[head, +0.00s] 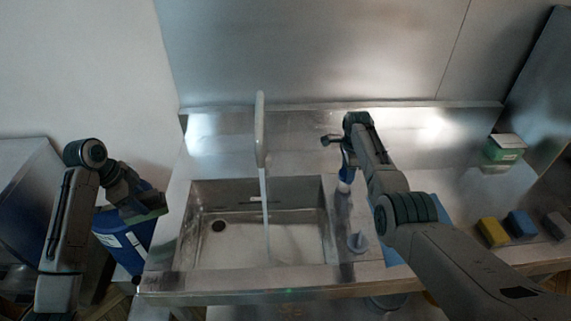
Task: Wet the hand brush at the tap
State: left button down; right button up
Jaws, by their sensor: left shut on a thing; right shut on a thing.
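The tap (260,125) stands behind the sink (333,225), and a thin pale stream (265,205) runs down from it into the basin. My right gripper (346,160) is at the sink's back right corner, right of the stream and apart from it. It is shut on a blue and white thing (345,180) that hangs below it; I cannot tell whether this is the hand brush. My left gripper (142,205) is left of the sink, shut at the upper right of a blue container (118,240) with a white label; the exact grip is hidden.
A pale blue-grey round thing (357,242) stands on the counter right of the sink. Yellow (493,232), blue (521,224) and grey (557,225) blocks lie further right. A green and white box (504,149) is at the back right. The basin is mostly clear.

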pick_arm(q)
jog(key=shift+r, duration=0.15)
pick_arm(e)
jog(key=shift+w+r+n, duration=0.15)
jog(key=shift+r+n, duration=0.1)
jog(key=shift+n, duration=0.45)
jog(key=o, duration=0.8)
jog(key=shift+o, duration=0.9)
jog(key=shift+f, duration=0.1)
pick_arm(q)
notch_tip(320, 180, down, 4)
jog(key=b, duration=0.3)
jog(key=shift+b, duration=0.35)
pick_arm(e)
notch_tip(320, 180, up, 12)
